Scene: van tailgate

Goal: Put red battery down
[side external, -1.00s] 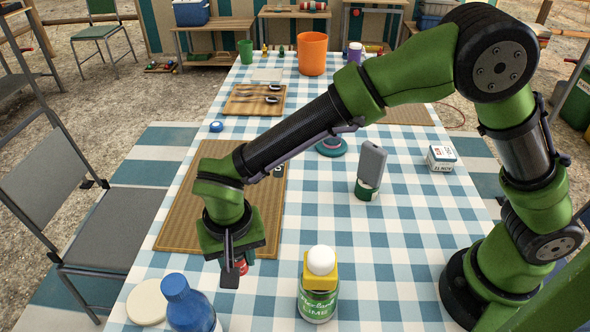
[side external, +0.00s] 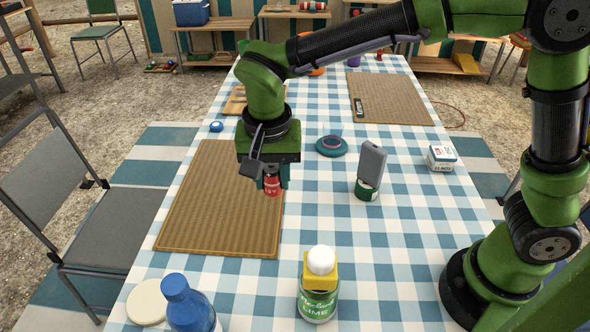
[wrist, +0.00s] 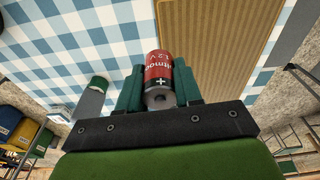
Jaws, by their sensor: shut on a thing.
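The red battery (side external: 272,186) is held upright between the fingers of my gripper (side external: 271,178), near the right edge of the brown woven mat (side external: 215,215) in the side view. Its lower end shows below the fingers and appears to be above the table; the exact gap is hard to tell. In the wrist view the red battery (wrist: 158,68), with a plus mark and a silver end, sits between the two green fingers of my gripper (wrist: 160,88). The mat (wrist: 215,40) lies beyond it to the right, with checked cloth to the left.
A teal disc (side external: 331,147) and a grey device standing on a green can (side external: 367,190) are to the right. A stacked jar (side external: 318,300) and blue bottle (side external: 188,308) stand in front. The near mat's visible surface is clear.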

